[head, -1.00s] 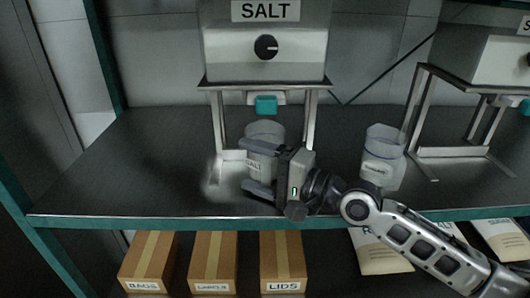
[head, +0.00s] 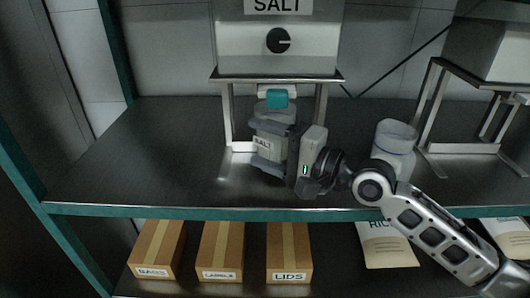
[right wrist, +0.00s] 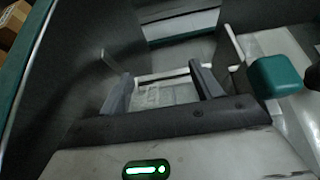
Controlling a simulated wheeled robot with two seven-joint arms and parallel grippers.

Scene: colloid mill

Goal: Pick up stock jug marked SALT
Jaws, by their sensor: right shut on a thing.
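The stock jug marked SALT (head: 265,134) is a pale, see-through jug with a white label, upright under the teal nozzle (head: 277,98) of the SALT hopper (head: 278,45). My right gripper (head: 259,144) comes in from the right and is shut on the jug, one finger on each side. The jug seems to be held a little above the shelf, its rim close to the nozzle; the fingers hide part of its body. In the right wrist view the jug (right wrist: 158,95) shows faintly between the fingers. My left gripper is not in view.
A second pale jug (head: 394,140) stands to the right, close behind my right arm. The hopper's metal stand legs (head: 228,118) flank the held jug. The shelf (head: 120,160) is clear at left. Boxes (head: 222,250) and a bag (head: 386,245) lie below.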

